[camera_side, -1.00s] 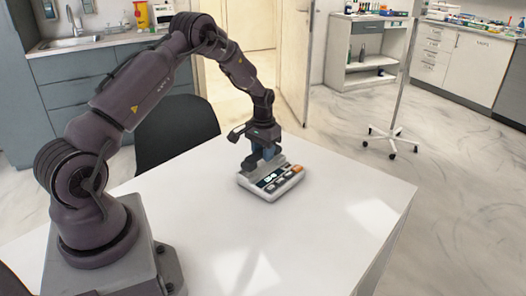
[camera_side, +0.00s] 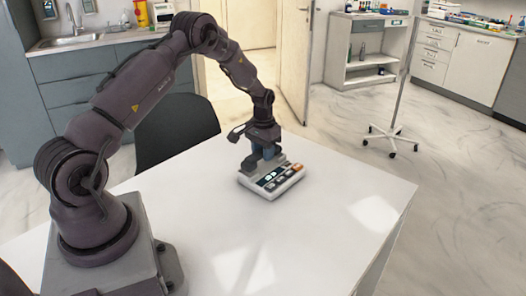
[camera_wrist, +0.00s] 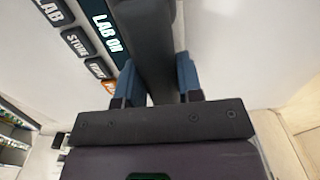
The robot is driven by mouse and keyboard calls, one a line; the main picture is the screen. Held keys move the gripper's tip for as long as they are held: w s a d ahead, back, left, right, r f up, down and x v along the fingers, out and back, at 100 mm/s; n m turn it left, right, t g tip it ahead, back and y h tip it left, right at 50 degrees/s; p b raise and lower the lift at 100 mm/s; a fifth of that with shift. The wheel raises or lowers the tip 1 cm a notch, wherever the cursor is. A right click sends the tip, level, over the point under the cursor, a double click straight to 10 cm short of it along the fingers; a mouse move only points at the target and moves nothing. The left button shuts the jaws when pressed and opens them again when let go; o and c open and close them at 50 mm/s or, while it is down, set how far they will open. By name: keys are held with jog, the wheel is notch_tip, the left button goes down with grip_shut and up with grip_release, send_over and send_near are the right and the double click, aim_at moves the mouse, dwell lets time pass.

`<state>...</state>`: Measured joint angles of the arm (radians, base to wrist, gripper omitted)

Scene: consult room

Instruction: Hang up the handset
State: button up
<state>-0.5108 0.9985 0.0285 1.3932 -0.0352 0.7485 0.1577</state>
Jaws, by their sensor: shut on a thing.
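The desk phone (camera_side: 284,183) is a pale base with a dark display and several keys, one of them orange. It sits on the white table. My gripper (camera_side: 264,157) is low over the back left part of the phone, pointing down. In the wrist view, its blue fingers (camera_wrist: 158,82) are shut on the dark handset (camera_wrist: 149,40), which runs between them and away toward the top edge. The handset lies alongside the phone's display and keys there. Whether it touches the cradle is hidden by the gripper.
The white table (camera_side: 330,225) is clear around the phone. A black chair (camera_side: 172,130) stands behind the table. A wheeled stand (camera_side: 392,140) is on the floor to the right, clear of the table.

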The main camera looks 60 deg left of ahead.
jog(key=shift+f, duration=0.9)
dwell(1.2)
jog(key=o, duration=1.4)
jog(key=shift+c, duration=0.2)
jog(key=shift+r, duration=3.5)
